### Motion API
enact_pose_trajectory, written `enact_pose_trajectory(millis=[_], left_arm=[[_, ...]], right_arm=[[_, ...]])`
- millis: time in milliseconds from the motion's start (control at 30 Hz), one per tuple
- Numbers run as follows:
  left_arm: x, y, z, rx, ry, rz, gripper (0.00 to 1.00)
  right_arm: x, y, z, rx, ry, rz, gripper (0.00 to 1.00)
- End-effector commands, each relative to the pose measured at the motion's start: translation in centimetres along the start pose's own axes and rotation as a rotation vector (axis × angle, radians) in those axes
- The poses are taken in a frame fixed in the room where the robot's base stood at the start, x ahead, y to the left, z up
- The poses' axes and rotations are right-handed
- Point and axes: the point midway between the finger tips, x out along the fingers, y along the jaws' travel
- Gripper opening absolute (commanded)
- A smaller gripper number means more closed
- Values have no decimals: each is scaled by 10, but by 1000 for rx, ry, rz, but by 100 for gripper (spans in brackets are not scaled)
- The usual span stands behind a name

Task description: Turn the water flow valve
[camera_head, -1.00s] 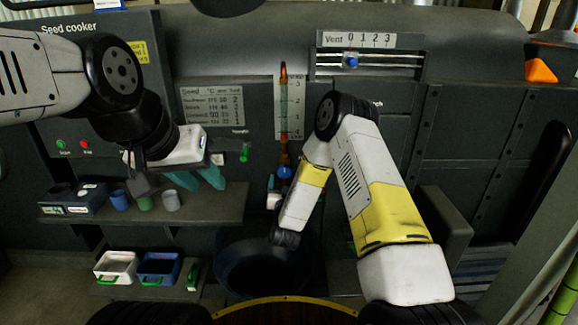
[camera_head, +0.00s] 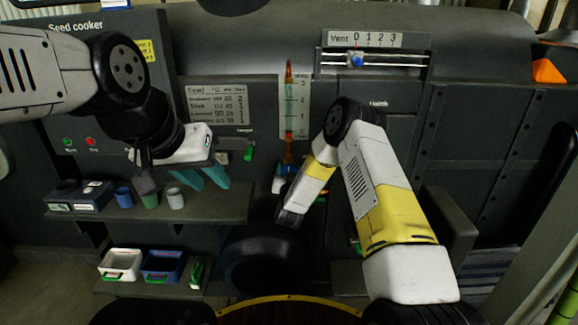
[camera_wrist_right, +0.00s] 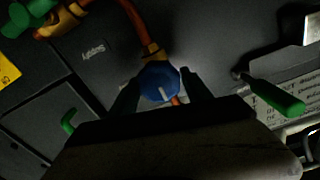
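The water flow valve is a blue knob (camera_wrist_right: 160,82) with a pale pointer mark, set on an orange pipe in the right wrist view. In the head view the blue valve (camera_head: 291,168) sits below the upright gauge, partly hidden by my right arm. My right gripper (camera_wrist_right: 160,73) has its two dark fingers on either side of the knob, spread apart. I cannot tell whether they touch it. My left gripper (camera_head: 203,179) has its teal fingers spread and empty above the shelf at the left.
A shelf (camera_head: 225,203) with small cups stands below my left gripper. A white bin (camera_head: 119,264) and a blue bin (camera_head: 161,266) sit lower. A green-handled lever (camera_wrist_right: 277,98) is right of the knob.

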Motion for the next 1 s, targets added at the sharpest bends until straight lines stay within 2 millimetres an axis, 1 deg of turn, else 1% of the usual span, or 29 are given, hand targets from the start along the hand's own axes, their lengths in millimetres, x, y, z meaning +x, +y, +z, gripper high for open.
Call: enact_pose_trajectory(millis=[33, 167, 200, 233, 367, 567, 767, 1000], left_arm=[[0, 0, 0, 0, 0, 0, 36], [0, 0, 0, 0, 0, 0, 36], [0, 0, 0, 0, 0, 0, 36], [0, 0, 0, 0, 0, 0, 36], [0, 0, 0, 0, 0, 0, 36], [0, 0, 0, 0, 0, 0, 36], [0, 0, 0, 0, 0, 0, 36], [0, 0, 0, 0, 0, 0, 36]], right_arm=[[0, 0, 0, 0, 0, 0, 45], [0, 0, 0, 0, 0, 0, 20], [0, 0, 0, 0, 0, 0, 12], [0, 0, 0, 0, 0, 0, 10], [0, 0, 0, -6, 0, 0, 10], [0, -1, 0, -60, 0, -2, 10], [-1, -2, 0, -188, 0, -2, 10], [-1, -4, 1, -406, -1, -4, 10]])
